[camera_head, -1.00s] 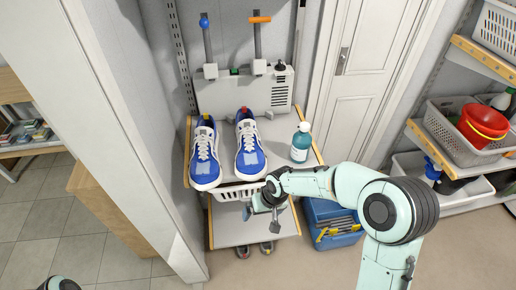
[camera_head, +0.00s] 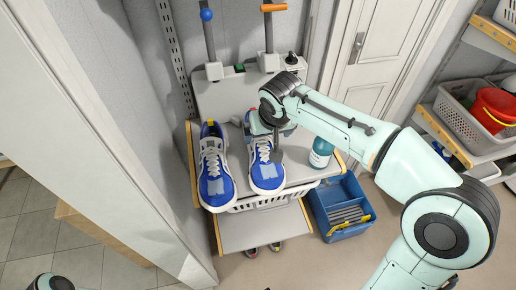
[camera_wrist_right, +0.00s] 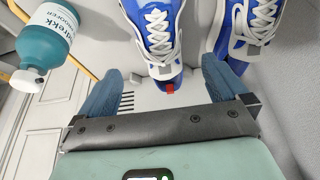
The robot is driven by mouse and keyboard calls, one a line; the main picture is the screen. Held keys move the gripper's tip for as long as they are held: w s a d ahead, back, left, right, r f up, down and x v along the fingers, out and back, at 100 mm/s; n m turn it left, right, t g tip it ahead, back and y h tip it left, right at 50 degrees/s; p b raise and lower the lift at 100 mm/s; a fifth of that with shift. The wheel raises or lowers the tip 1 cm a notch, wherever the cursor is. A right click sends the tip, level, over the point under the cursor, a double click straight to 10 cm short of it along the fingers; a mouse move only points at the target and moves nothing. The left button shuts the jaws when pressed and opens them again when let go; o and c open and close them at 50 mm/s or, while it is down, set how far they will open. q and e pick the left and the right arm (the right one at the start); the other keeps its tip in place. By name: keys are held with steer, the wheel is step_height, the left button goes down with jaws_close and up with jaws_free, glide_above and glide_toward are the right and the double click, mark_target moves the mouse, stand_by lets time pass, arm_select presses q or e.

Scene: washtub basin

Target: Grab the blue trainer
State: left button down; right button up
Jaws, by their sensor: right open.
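Two blue-and-white trainers with white laces stand side by side on a grey shelf (camera_head: 237,148), toes toward me. The left trainer (camera_head: 214,182) is clear of my gripper in the head view. The right trainer (camera_head: 266,178) is partly hidden at its heel by my right gripper (camera_head: 265,138). In the right wrist view my right gripper (camera_wrist_right: 162,70) is open, its blue fingers spread on either side of the heel end of the right trainer (camera_wrist_right: 155,30). The other trainer (camera_wrist_right: 248,30) is just beyond one finger. My left gripper is out of view.
A teal bottle (camera_head: 321,153) stands right of the trainers, partly behind my arm; it also shows in the wrist view (camera_wrist_right: 45,45). A white basket (camera_head: 265,203) is under the shelf. A blue crate (camera_head: 341,208) sits on the floor. A wall is close on the left.

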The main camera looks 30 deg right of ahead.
glide_toward(262, 150)
steer(key=shift+d+f, duration=0.1)
steer(key=shift+f, duration=0.3)
steer(key=x, duration=0.5)
steer(key=shift+w+f, duration=0.15)
steer(key=shift+f, duration=0.1)
steer(key=shift+r, duration=0.1)
steer(key=c, duration=1.2)
